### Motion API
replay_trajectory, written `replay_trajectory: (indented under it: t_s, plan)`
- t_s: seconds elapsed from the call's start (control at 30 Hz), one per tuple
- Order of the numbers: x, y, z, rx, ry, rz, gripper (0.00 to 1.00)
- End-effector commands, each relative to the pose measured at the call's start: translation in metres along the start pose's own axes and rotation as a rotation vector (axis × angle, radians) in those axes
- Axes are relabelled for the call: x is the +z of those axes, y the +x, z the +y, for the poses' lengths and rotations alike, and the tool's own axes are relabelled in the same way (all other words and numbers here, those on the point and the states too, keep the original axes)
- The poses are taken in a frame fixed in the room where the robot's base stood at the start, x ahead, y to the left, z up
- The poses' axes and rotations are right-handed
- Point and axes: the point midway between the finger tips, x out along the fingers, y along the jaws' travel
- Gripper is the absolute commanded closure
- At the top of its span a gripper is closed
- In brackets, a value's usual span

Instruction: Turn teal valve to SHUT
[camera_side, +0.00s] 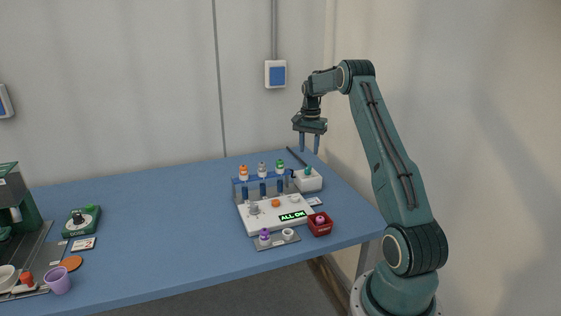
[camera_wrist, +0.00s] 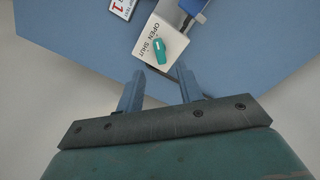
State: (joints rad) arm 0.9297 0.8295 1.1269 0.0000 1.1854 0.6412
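The teal valve (camera_side: 308,170) is a small handle on top of a white box (camera_side: 308,183) at the right end of the bench-top rack. In the wrist view the teal valve (camera_wrist: 159,50) shows a white mark, and the white box (camera_wrist: 146,38) carries the words OPEN and SHUT. The handle covers part of the box top near the word SHUT; I cannot tell its exact setting. My gripper (camera_side: 309,152) hangs above the box, fingers down and apart from the valve. In the wrist view my gripper (camera_wrist: 157,80) has its two fingers spread with nothing between them.
A rack (camera_side: 264,185) with several coloured-top bottles stands left of the white box.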

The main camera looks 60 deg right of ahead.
Motion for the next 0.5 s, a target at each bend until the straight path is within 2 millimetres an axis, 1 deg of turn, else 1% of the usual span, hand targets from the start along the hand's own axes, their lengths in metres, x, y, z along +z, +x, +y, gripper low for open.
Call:
replay_trajectory:
  t_s: [0.1, 0.3, 0.5]
  plan:
    - [0.001, 0.02, 0.001, 0.002, 0.0, -0.003, 0.64]
    - [0.001, 0.048, 0.001, 0.002, 0.0, -0.003, 0.64]
    - [0.0, 0.065, 0.0, 0.001, 0.0, -0.001, 0.64]
